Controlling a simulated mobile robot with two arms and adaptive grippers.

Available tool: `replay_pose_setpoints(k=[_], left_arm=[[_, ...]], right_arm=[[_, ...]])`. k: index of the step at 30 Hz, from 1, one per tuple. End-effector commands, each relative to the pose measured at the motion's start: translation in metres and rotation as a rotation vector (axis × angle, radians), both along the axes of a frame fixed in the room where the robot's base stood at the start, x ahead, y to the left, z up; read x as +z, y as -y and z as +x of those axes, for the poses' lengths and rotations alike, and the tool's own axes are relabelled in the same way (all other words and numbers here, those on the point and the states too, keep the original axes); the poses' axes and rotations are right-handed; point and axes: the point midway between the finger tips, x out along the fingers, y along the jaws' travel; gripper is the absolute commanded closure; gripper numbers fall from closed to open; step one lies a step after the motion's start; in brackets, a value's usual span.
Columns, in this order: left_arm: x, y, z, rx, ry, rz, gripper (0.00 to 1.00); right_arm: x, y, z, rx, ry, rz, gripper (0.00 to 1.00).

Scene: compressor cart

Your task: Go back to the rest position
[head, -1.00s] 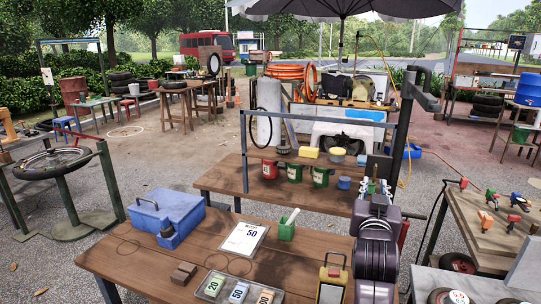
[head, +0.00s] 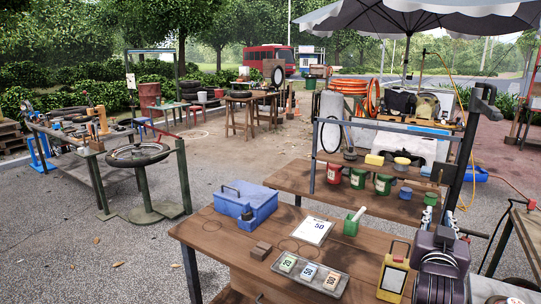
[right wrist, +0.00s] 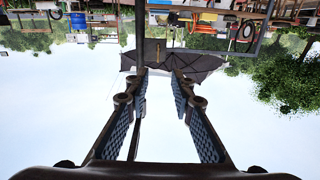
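My right gripper (right wrist: 160,76) shows in the right wrist view. Its two fingers with blue ribbed pads stand apart with nothing between them. Beyond them is pale sky, and the scene appears upside down with the dark parasol behind the fingertips. The wooden work table (head: 210,238) fills the lower right of the head view.
A raised shelf (head: 290,181) carries red and green tins. A round-topped stand (head: 140,155) and a cluttered bench (head: 90,152) are left. The gravel (head: 90,235) at lower left is clear.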

Motion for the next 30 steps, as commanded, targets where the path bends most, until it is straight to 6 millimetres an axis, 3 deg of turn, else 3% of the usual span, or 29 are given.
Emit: replay_pose_setpoints(k=[8,17,20,24,30], left_arm=[[0.000,0.010,0.004,0.004,0.006,-0.012,0.84],[0.000,0.008,0.002,0.003,0.003,-0.010,0.84],[0.000,0.005,-0.003,0.001,-0.004,-0.005,0.84],[-0.001,0.003,-0.005,0.001,-0.007,-0.003,0.84],[-0.001,0.003,-0.004,0.001,-0.007,-0.003,0.84]], right_arm=[[-0.058,-0.015,-0.017,0.051,-0.134,0.015,0.78],[-0.153,-0.050,-0.062,0.154,-0.377,0.049,0.78],[-0.198,-0.069,-0.094,0.212,-0.506,0.065,0.78],[-0.268,-0.105,-0.162,0.322,-0.737,0.100,0.78],[-0.327,-0.146,-0.253,0.455,-0.993,0.146,0.78]])
